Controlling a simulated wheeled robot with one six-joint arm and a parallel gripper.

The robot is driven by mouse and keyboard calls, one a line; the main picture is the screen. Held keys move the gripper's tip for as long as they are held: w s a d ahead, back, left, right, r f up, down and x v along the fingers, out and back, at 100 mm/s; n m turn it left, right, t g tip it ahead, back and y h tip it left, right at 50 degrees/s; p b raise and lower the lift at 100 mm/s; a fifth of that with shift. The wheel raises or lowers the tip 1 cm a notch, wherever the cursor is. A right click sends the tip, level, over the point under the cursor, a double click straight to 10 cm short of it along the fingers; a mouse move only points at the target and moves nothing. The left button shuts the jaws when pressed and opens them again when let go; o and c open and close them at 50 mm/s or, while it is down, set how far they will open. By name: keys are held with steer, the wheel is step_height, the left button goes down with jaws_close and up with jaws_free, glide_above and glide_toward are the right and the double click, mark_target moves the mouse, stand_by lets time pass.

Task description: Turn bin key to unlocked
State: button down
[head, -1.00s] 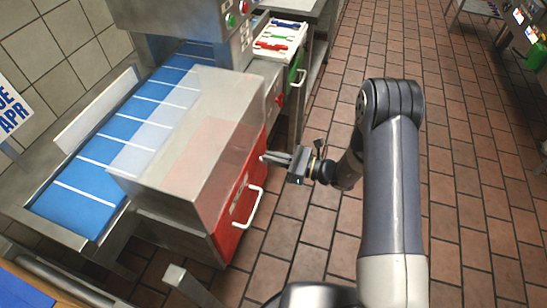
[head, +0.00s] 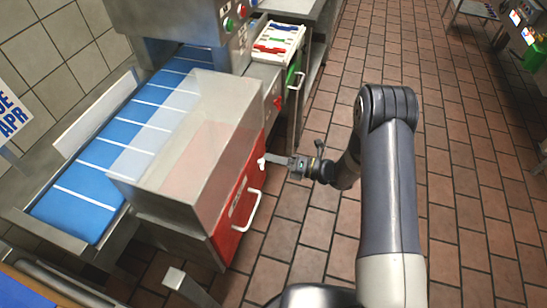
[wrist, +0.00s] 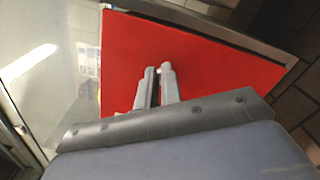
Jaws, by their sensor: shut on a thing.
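The bin has a red front panel (head: 226,228) with a white handle, below a clear guard; the red panel also fills the middle of the wrist view (wrist: 215,55). A small white key (head: 261,163) sticks out of the panel's upper right part. My gripper (head: 268,160) reaches it from the right, with its fingers shut on the key. In the wrist view my fingers (wrist: 160,73) are close together against the red panel, with only a small pale bit of the key between the tips. The key's angle and any lock markings are too small or hidden to read.
The white handle (head: 246,211) stands out just below the key. The clear guard (head: 190,150) rises beside it, over a blue conveyor belt (head: 105,165). A tray of coloured tools (head: 276,42) lies behind. The tiled floor to the right is open.

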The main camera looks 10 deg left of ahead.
steer(key=m, duration=0.3)
steer(key=f+m, duration=0.1)
steer(key=m, duration=0.2)
steer(key=shift+w+p, duration=0.2)
steer(key=shift+p, duration=0.1)
stand_by(0.4)
steer(key=c, duration=1.6)
jaws_free()
steer(key=d, duration=0.7)
steer(key=s+d, duration=0.1)
steer(key=d, duration=0.2)
steer(key=shift+d+b, duration=0.35)
steer(key=shift+d, duration=0.05)
